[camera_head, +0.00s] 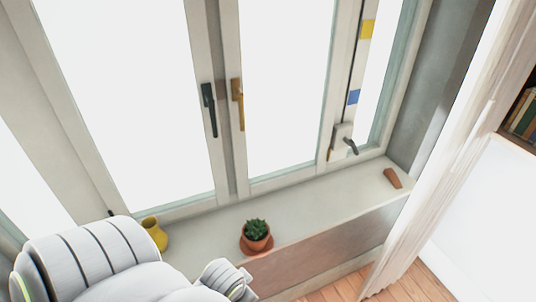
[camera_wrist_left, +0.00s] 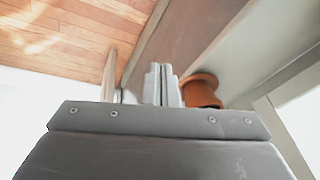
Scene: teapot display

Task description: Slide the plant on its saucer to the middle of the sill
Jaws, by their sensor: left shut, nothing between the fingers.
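The plant (camera_head: 257,227) is a green succulent in a terracotta pot (camera_head: 256,243), upright on a terracotta saucer (camera_head: 244,252) near the sill's front edge. In the left wrist view, terracotta of the pot or saucer (camera_wrist_left: 203,92) shows just right of my left fingers, partly hidden by them and the gripper body. My left gripper (camera_wrist_left: 163,84) is shut and empty, its fingertips close beside the terracotta; I cannot tell whether they touch. In the head view my arm hides its fingers. The sill (camera_head: 310,210) is a pale ledge under the window. My right gripper is out of view.
A yellow vase (camera_head: 154,233) stands on the sill left of the plant, behind my arm. A small terracotta-coloured object (camera_head: 393,178) lies at the sill's right end. The sill between plant and that object is clear. A pale curtain (camera_head: 440,150) hangs at the right.

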